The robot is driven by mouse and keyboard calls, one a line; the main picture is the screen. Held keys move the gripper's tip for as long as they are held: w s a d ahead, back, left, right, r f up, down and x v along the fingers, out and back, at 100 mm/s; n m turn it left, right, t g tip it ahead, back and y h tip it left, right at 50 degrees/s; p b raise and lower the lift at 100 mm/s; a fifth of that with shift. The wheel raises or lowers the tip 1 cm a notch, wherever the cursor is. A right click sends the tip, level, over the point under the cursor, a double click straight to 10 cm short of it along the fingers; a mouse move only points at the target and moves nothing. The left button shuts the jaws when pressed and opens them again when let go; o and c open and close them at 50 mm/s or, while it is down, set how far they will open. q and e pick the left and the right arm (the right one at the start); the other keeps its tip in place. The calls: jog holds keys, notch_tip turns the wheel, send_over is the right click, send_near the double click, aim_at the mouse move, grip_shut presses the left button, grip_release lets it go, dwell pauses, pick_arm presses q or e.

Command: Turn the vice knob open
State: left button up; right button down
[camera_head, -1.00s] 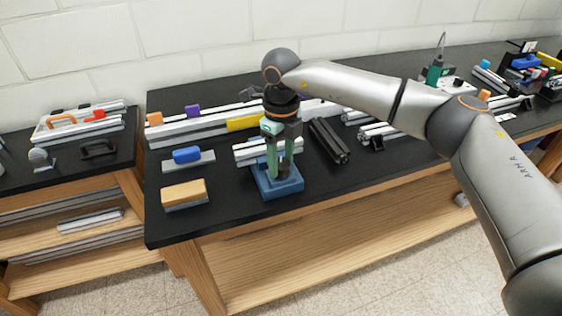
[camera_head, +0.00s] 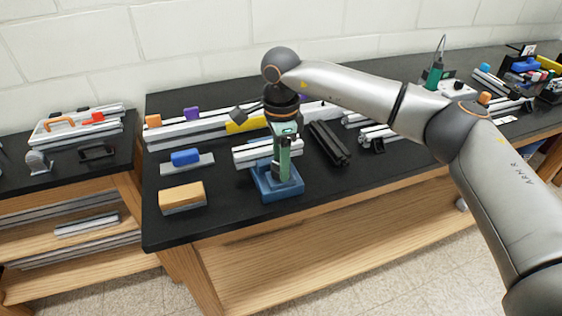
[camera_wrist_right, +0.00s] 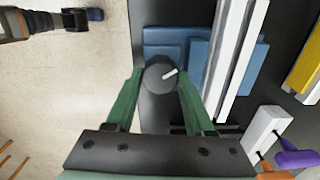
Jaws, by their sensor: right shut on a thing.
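The blue vice (camera_head: 284,190) stands near the front edge of the black bench, and its blue body also shows in the right wrist view (camera_wrist_right: 165,38). Its knob (camera_wrist_right: 158,76) is dark and round with a white pointer line that points up and right in the wrist view. My right gripper (camera_head: 283,174) points straight down over the vice. Its green fingers (camera_wrist_right: 160,88) are shut on the knob, one on each side. In the head view the fingers hide the knob.
Silver extrusion bars (camera_head: 250,155) lie just behind the vice. A tan-topped block (camera_head: 182,195) and a blue-handled block (camera_head: 186,157) lie to its left. Dark extrusions (camera_head: 329,142) lie to its right. Bare bench top (camera_head: 225,215) shows at the front left.

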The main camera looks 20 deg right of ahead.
jog(key=n, duration=0.5)
jog(key=shift+r+n, duration=0.1)
jog(key=shift+n, duration=0.2)
jog(key=n, duration=0.5)
jog(key=shift+w+n, duration=0.1)
jog(key=shift+n, duration=0.2)
jog(key=shift+c, duration=1.3)
grip_release()
notch_tip(320, 180, up, 12)
jog(key=shift+r+b, duration=0.25)
jog(key=shift+b, duration=0.05)
jog(key=shift+f, duration=0.1)
